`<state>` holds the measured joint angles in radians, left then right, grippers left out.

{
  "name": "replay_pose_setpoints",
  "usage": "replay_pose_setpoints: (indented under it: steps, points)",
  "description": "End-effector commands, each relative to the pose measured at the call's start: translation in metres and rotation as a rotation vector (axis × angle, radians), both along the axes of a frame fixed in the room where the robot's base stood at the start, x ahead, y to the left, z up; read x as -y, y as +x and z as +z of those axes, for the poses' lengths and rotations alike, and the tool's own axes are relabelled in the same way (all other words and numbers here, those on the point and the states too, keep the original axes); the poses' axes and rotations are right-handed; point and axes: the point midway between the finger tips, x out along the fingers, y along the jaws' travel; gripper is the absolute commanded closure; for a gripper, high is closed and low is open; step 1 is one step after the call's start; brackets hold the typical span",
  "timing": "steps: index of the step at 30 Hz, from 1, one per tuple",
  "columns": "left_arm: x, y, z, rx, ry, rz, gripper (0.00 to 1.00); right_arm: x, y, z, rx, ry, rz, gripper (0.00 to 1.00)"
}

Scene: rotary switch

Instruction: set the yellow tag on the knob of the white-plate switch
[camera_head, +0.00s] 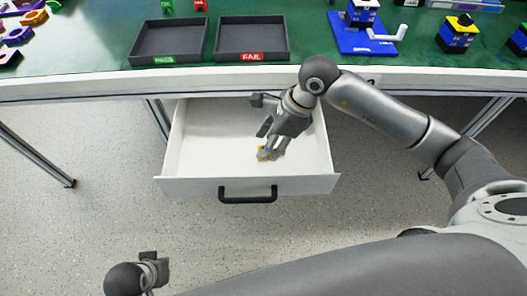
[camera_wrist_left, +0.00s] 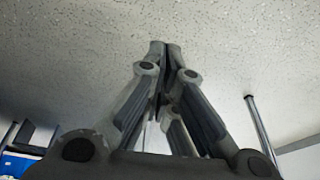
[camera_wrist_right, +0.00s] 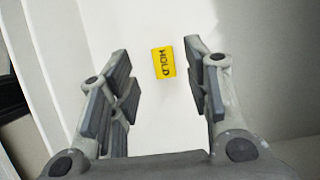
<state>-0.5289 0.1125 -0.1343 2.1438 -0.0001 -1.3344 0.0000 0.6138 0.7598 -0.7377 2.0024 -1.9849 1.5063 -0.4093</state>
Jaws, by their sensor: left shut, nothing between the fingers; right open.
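The yellow tag (camera_wrist_right: 163,62), marked HOLD, lies flat on the floor of the white open drawer (camera_head: 210,125). In the head view only a bit of the tag (camera_head: 262,154) shows beside my fingers. My right gripper (camera_wrist_right: 157,50) is open, its fingers on either side of the tag with gaps. In the head view it reaches down into the drawer (camera_head: 270,150). My left gripper (camera_wrist_left: 165,46) is shut and empty, over the speckled floor. A blue box switch with a whitish top (camera_head: 362,12) stands at the table's back; I cannot tell whether its plate is white.
Two dark trays, one with a green label (camera_head: 168,42) and one marked FAIL (camera_head: 252,38), sit on the green table above the drawer. A white crank handle (camera_head: 388,34) lies over a blue base. Another blue switch (camera_head: 457,33) has a yellow band. The drawer has a black handle (camera_head: 248,197).

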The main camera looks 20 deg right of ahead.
Motion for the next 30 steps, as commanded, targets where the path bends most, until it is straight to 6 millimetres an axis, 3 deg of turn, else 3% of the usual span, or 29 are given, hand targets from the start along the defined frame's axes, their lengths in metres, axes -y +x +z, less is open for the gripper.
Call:
replay_pose_setpoints:
  steps: [6,16,25,30]
  points:
    - [-0.001,-0.002,0.018,0.011,0.000,0.001,1.00,-0.008,0.006,-0.034,-0.004,0.001,0.002,0.55]
    - [-0.001,-0.003,0.025,0.012,-0.001,0.002,1.00,-0.011,0.007,-0.041,-0.001,0.000,0.000,0.55]
    - [-0.001,-0.003,0.025,0.012,0.000,0.002,1.00,-0.011,0.007,-0.041,-0.001,0.000,0.000,0.91]
    - [-0.001,-0.003,0.025,0.012,0.000,0.002,1.00,-0.011,0.007,-0.041,-0.001,0.000,0.000,0.94]
